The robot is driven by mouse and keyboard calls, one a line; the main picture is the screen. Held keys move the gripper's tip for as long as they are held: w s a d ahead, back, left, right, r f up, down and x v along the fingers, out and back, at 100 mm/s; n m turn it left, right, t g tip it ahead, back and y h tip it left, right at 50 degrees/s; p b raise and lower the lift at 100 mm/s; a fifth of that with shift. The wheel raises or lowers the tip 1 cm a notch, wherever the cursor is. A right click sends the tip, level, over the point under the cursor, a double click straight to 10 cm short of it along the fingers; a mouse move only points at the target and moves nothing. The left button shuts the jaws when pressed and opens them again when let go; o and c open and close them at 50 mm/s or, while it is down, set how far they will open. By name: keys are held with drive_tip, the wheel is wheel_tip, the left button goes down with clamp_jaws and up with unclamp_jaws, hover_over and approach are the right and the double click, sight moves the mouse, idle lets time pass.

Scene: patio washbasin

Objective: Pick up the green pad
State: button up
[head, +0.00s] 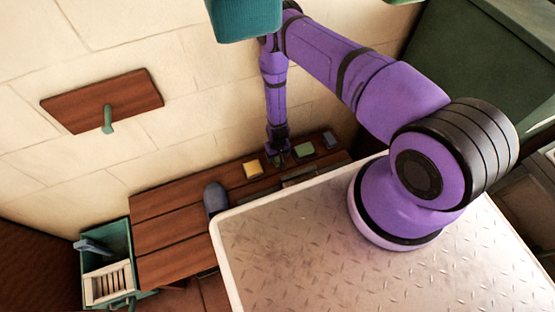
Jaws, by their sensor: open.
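The green pad (304,150) is a small block lying on the brown slatted wooden bench (165,236), near its right end. My gripper (279,160) points down over the bench, just left of the green pad in the picture. It is open, with nothing visible in it. The fingertips are small and dark here, so I cannot tell their exact height above the bench.
A yellow pad (253,169) lies left of my gripper, and a grey-blue pad (329,139) right of the green one. A dark blue rounded object (215,197) is farther left. A green crate (120,240) stands at the bench's left end. The wall is behind.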

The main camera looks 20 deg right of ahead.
drive_tip(key=shift+f, duration=1.2)
drive_tip(key=shift+c, duration=0.4)
drive_tip(key=c, duration=1)
drive_tip(key=shift+r, duration=0.15)
drive_tip(key=shift+r, duration=4.9)
drive_tip(key=o, duration=0.5)
drive_tip(key=shift+c, duration=0.2)
drive_tip(key=c, duration=0.3)
